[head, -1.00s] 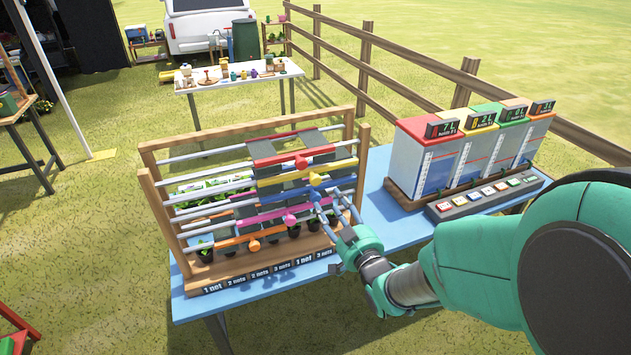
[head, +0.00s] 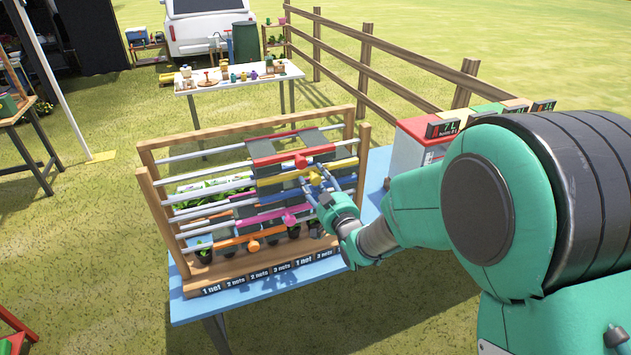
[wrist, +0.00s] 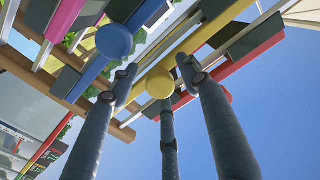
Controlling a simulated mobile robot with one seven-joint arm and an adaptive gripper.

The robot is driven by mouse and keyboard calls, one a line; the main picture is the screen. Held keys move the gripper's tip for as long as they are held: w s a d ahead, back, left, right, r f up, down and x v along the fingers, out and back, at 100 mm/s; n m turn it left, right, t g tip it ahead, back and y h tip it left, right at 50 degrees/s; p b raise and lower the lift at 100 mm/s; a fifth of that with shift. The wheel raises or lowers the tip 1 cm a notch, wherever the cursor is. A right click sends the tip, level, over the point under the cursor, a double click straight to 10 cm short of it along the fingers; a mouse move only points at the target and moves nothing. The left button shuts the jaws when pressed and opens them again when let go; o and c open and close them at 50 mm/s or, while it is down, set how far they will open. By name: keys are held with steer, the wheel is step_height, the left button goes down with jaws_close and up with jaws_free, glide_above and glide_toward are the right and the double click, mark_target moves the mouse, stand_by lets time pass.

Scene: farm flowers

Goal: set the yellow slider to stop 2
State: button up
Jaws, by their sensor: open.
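The yellow slider (head: 283,180) is a flat bar on the wooden rack, with its round yellow knob (head: 315,178) toward the right. In the wrist view the yellow knob (wrist: 160,83) sits between my fingers, close to their tips. My gripper (head: 318,187) is open at the right part of the rack. Its three grey fingers also show in the wrist view (wrist: 157,78). I cannot tell whether a finger touches the knob. In the wrist view the blue slider's knob (wrist: 114,40) is just left of the fingers.
Red (head: 300,160), pink (head: 289,219) and orange (head: 253,246) sliders share the rack. Labels reading 1 net, 2 nets and 3 nets (head: 270,272) run along its base. A tank unit (head: 414,145) stands to the right, partly behind my arm. Grass lies in front.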

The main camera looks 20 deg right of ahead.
steer(key=shift+w, duration=0.1)
jaws_close()
steer(key=shift+a, duration=0.1)
stand_by(0.3)
steer(key=a+b, duration=0.5)
steer(key=a, duration=1.1)
steer(key=shift+a+b, duration=0.35)
steer(key=shift+a, duration=0.05)
jaws_free()
